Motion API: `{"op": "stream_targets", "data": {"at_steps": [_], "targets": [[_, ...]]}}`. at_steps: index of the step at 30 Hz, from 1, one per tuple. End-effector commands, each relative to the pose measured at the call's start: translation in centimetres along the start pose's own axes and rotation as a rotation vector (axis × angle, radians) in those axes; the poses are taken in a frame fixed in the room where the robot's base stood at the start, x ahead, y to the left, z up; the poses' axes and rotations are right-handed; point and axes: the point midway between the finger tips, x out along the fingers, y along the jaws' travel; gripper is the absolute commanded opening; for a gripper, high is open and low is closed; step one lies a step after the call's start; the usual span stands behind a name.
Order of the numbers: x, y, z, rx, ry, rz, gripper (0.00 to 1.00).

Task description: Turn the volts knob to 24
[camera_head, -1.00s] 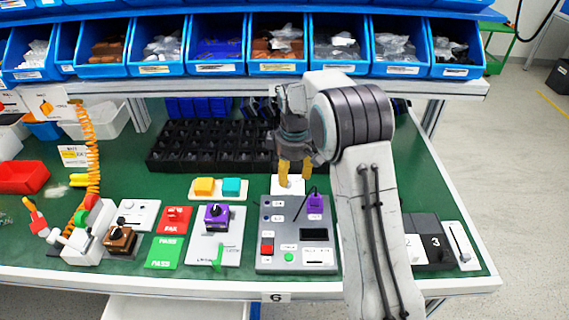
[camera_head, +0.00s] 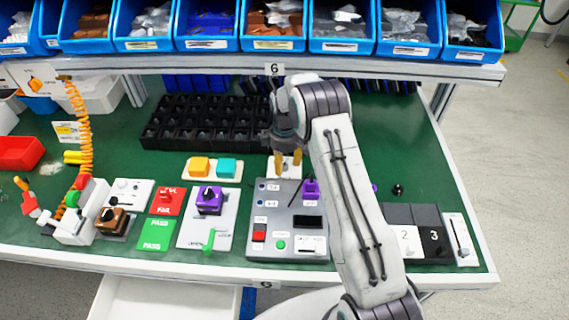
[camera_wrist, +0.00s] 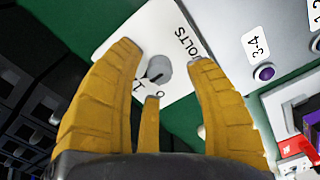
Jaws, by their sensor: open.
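The volts knob (camera_wrist: 159,70) is a small grey round knob with a dark pointer. It sits on a white plate (camera_wrist: 182,28) printed VOLTS; the other markings are partly hidden. The plate also shows in the head view (camera_head: 296,163), behind the grey control panel. My gripper (camera_wrist: 164,56) is open and empty, with its yellow fingers spread around the knob in the wrist view. A shorter yellow finger comes near the knob's lower edge; I cannot tell whether it touches. In the head view, my gripper (camera_head: 287,163) points down over the plate and hides the knob.
The grey control panel (camera_head: 272,222) lies just in front of the plate. A black compartment tray (camera_head: 205,122) is behind left, and a cyan and yellow button plate (camera_head: 214,176) is left. Blue bins (camera_head: 270,28) stand on a shelf above. Green table shows right of my arm.

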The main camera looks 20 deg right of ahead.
Motion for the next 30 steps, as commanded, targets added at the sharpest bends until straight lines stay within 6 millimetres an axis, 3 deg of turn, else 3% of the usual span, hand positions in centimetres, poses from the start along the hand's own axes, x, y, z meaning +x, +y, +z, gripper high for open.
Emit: {"op": "stream_targets", "data": {"at_steps": [6,16,30], "targets": [[1.17,0.0,0.0,0.0,0.0,0.0,0.49],[1.35,0.01,0.0,0.001,0.001,0.001,0.52],[1.32,0.0,0.0,0.001,0.0,0.001,0.1]]}}
